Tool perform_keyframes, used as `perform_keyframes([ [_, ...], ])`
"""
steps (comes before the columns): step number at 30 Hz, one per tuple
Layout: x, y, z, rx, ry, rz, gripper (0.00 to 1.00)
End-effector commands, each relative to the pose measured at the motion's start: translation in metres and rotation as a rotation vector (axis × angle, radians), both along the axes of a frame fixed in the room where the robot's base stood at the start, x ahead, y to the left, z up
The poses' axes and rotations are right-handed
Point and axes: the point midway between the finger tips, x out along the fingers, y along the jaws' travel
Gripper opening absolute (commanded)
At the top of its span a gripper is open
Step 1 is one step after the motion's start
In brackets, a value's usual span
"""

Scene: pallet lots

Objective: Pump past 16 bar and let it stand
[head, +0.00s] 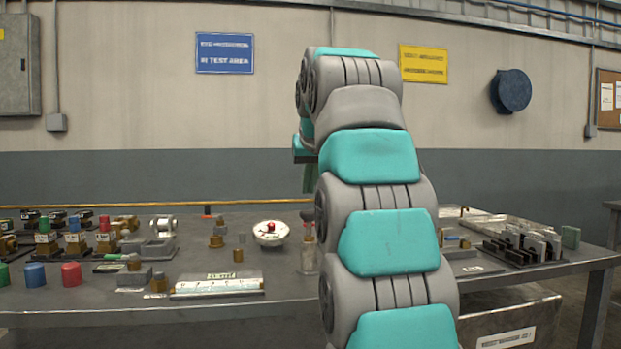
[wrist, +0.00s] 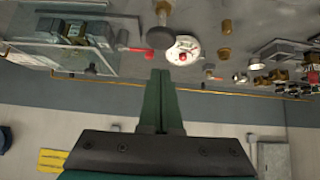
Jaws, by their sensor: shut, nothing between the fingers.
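A white round dial with a red centre (head: 271,232), seemingly the gauge, sits on the bench; it also shows in the wrist view (wrist: 183,52). Its reading is too small to tell. Beside it in the wrist view are a red handle (wrist: 136,50) and a dark round knob (wrist: 161,35) near a brass post. In the head view my arm hides most of that spot. My gripper (head: 308,188) is above the bench, its green fingers (wrist: 161,76) shut together and empty, apart from the dial and handle.
The metal bench (head: 120,305) carries coloured caps, including a red one (head: 71,274), on the left. A white scale strip (head: 218,285) lies at the front. A tray (head: 525,245) of dark parts is at the right. A yellow pipe (head: 150,205) runs along the back.

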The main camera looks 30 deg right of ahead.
Motion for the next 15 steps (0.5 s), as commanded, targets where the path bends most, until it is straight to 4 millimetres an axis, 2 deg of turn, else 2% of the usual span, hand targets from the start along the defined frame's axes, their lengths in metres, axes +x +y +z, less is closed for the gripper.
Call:
perform_keyframes([
  [6, -0.001, 0.000, -0.016, 0.001, 0.005, 0.000, 0.00],
  [15, 0.000, 0.000, -0.029, -0.001, 0.003, 0.000, 0.00],
])
